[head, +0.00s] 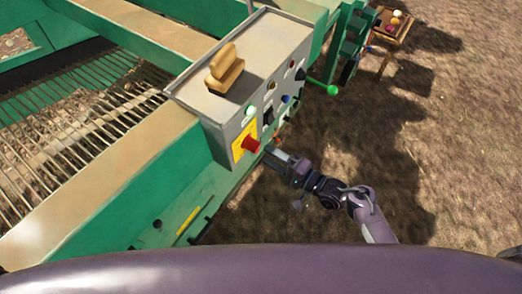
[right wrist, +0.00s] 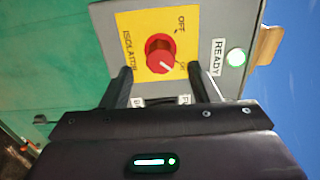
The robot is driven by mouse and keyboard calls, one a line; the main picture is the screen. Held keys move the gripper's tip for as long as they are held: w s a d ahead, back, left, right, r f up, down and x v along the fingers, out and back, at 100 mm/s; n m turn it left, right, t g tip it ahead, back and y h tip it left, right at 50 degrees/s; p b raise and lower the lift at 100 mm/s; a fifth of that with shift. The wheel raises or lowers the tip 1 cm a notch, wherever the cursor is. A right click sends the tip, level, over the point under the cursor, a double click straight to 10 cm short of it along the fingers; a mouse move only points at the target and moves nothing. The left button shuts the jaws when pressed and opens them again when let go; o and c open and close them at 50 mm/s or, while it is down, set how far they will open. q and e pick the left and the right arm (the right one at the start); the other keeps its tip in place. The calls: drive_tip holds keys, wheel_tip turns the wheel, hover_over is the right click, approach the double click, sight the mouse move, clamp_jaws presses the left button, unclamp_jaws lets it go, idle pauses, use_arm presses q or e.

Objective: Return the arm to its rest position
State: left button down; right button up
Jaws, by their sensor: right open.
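My right gripper (head: 273,156) is at the lower front of the grey control box (head: 236,112), beside the red isolator knob (head: 250,144). In the right wrist view the open fingers (right wrist: 161,78) point at the box face, one on each side below the red knob (right wrist: 160,55). Nothing shows between the fingertips. The knob sits on a yellow plate (right wrist: 185,28) marked OFF and ISOLATOR. My right arm (head: 330,188) reaches up and left from the lower right. My left gripper is in neither view.
A green READY light (right wrist: 236,57) glows near the knob. A wooden object (head: 224,70) lies on top of the box. A lever with a green ball (head: 332,90) sticks out at right. The green machine (head: 120,195) fills the left; open ground (head: 460,150) lies right.

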drive_tip(key=shift+s+d, duration=0.4)
drive_tip(key=shift+d, duration=0.15)
